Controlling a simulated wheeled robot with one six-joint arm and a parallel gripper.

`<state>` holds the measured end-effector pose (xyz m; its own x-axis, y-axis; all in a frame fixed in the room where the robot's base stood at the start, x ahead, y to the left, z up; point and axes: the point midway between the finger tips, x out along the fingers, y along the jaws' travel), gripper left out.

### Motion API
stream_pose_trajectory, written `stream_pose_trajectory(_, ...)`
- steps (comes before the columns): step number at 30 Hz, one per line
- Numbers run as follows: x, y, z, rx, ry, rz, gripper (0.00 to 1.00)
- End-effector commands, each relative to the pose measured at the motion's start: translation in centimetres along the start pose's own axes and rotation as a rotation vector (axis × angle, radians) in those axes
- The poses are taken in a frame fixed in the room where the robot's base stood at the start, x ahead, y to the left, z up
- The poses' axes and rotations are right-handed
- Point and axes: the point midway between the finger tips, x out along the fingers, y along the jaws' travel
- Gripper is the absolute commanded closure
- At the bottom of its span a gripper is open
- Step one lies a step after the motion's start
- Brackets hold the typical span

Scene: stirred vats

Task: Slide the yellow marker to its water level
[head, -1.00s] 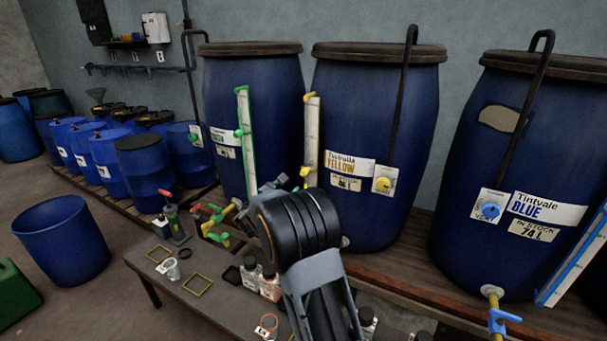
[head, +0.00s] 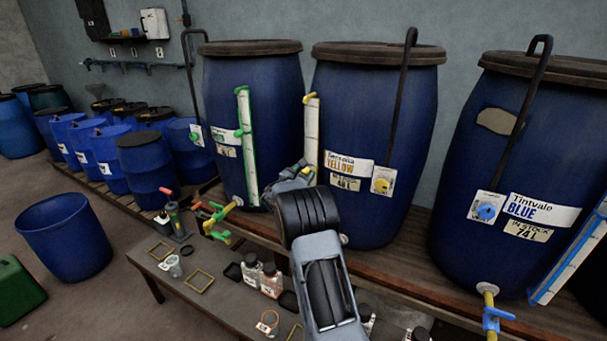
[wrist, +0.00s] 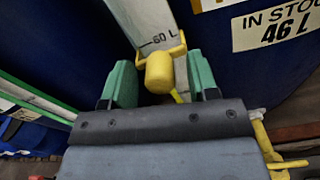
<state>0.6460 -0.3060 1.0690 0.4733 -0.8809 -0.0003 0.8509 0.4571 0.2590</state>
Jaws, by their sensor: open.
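The yellow marker (wrist: 159,72) is a rounded knob with side prongs on the pale gauge strip (wrist: 142,18) of the yellow vat (head: 375,110). A "60 L" mark shows just above the knob. My gripper (wrist: 162,82) is open, with one green finger on each side of the knob. I see small gaps, so the fingers do not look closed on it. The stock label (wrist: 277,25) reads "46 L". I cannot make out the water level in the gauge.
A vat with a green gauge (head: 246,150) stands to the left and the Tintvale Blue vat (head: 495,190) to the right. Below my arm, a low bench (head: 235,303) holds bottles (head: 271,281) and small frames. Yellow tap parts (wrist: 270,150) show beside my gripper.

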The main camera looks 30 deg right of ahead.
Motion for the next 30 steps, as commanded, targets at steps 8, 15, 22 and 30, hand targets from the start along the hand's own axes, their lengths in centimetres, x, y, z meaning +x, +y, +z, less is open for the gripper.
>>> stream_pose_trajectory(8,-0.02,0.0,0.01,0.0,0.0,0.0,0.61)
stream_pose_trajectory(15,-0.03,0.0,0.02,0.0,0.0,0.0,0.84)
stream_pose_trajectory(22,-0.04,0.0,0.03,0.0,0.0,0.0,1.0)
stream_pose_trajectory(30,-0.04,-0.15,-0.55,0.0,0.0,0.0,1.0)
